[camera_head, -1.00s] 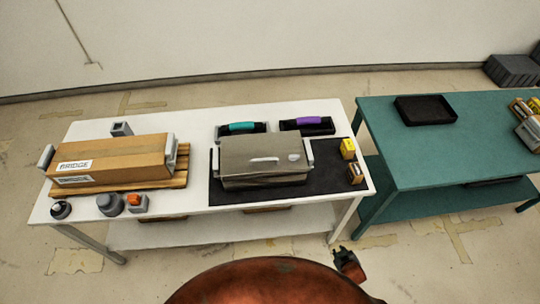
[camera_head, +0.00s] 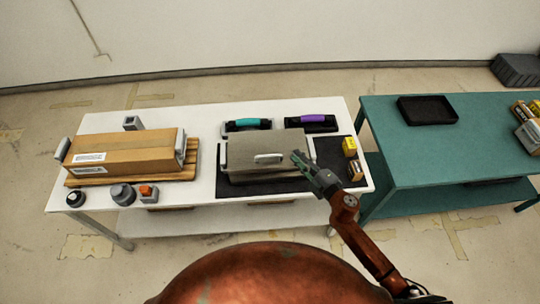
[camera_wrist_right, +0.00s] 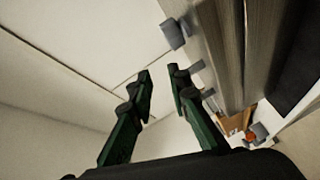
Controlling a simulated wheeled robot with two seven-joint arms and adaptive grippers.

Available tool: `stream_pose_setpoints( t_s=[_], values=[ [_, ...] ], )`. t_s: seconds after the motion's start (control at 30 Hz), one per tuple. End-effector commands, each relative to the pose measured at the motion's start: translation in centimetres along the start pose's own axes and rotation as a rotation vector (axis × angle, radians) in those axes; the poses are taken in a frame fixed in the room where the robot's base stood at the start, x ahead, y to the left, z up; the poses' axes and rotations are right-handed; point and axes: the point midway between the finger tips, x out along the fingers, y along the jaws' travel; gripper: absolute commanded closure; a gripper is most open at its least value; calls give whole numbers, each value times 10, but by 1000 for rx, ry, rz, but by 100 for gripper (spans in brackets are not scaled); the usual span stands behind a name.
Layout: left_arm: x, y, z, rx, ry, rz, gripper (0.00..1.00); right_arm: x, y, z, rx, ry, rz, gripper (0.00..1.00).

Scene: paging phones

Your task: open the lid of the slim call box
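The slim call box, a grey-brown box (camera_head: 263,144) with its lid down, lies on a black mat (camera_head: 326,150) on the white table. A pale handle (camera_head: 268,158) is on its front face. My right gripper (camera_head: 298,158) is at the box's right front, its fingers pointing up and left; it hides the pale spot right of the handle. In the right wrist view its dark green fingers (camera_wrist_right: 161,75) are apart with nothing between them. The box (camera_wrist_right: 232,45) fills the upper right there, with a grey knob-like part (camera_wrist_right: 174,33) sticking out. My left gripper is not in view.
A brown box (camera_head: 122,153) on a wooden pallet stands left on the white table (camera_head: 210,190). Teal-handled (camera_head: 247,125) and purple-handled (camera_head: 311,122) trays lie behind the call box. Small yellow items (camera_head: 349,146) are right of it. A green table (camera_head: 425,150) stands at right.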

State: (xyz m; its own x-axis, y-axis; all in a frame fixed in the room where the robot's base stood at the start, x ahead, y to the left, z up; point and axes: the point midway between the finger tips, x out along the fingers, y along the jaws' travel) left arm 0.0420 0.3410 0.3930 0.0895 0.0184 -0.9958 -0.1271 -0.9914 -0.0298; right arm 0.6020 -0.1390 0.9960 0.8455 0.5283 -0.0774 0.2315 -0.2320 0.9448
Motion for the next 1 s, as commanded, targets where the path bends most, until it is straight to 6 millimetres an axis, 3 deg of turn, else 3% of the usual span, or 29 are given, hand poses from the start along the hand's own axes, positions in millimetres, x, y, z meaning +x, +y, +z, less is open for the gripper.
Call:
stream_pose_setpoints(
  t_s=[0.1, 0.27, 0.47, 0.8, 1.0],
  values=[
    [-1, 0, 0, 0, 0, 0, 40, 11, -14, -25, -124, 137, -61, 83],
    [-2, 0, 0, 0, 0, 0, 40, 14, -28, -42, -202, 233, -111, 83],
    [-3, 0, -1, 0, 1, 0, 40, 26, -33, -49, -217, 253, -122, 83],
    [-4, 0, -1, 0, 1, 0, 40, 76, -40, -60, -214, 250, -121, 83],
    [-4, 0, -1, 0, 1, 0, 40, 88, -43, -62, -214, 249, -122, 83]
  ],
)
